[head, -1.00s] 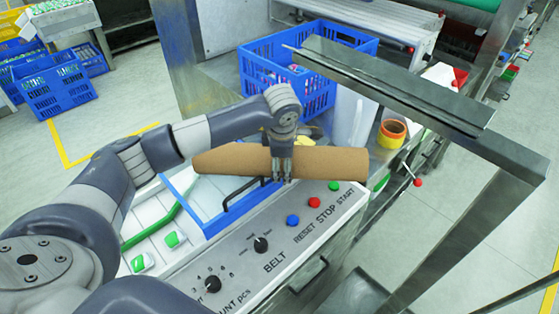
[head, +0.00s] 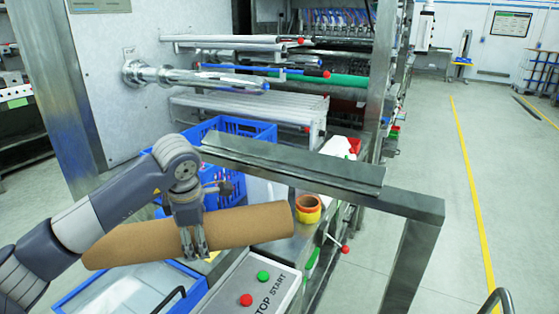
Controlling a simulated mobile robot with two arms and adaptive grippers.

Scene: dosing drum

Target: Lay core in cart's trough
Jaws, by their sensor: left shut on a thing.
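The core (head: 135,242) is a long brown cardboard tube in the head view. It lies across the picture at lower left, its right end slightly higher. My left gripper (head: 196,250) comes down from above and is shut on the core near its middle, holding it above the control panel and blue frame. My right gripper is not in view. I cannot make out the cart's trough for certain; a grey metal ledge on a post frame (head: 300,165) stands just beyond the core.
A blue crate (head: 240,130) stands behind the core. An orange tape roll (head: 307,208) is by the core's right end. The control panel (head: 255,292) with red and green buttons is below. A roller machine (head: 280,75) fills the back. Floor at right is open, with a yellow line (head: 468,180).

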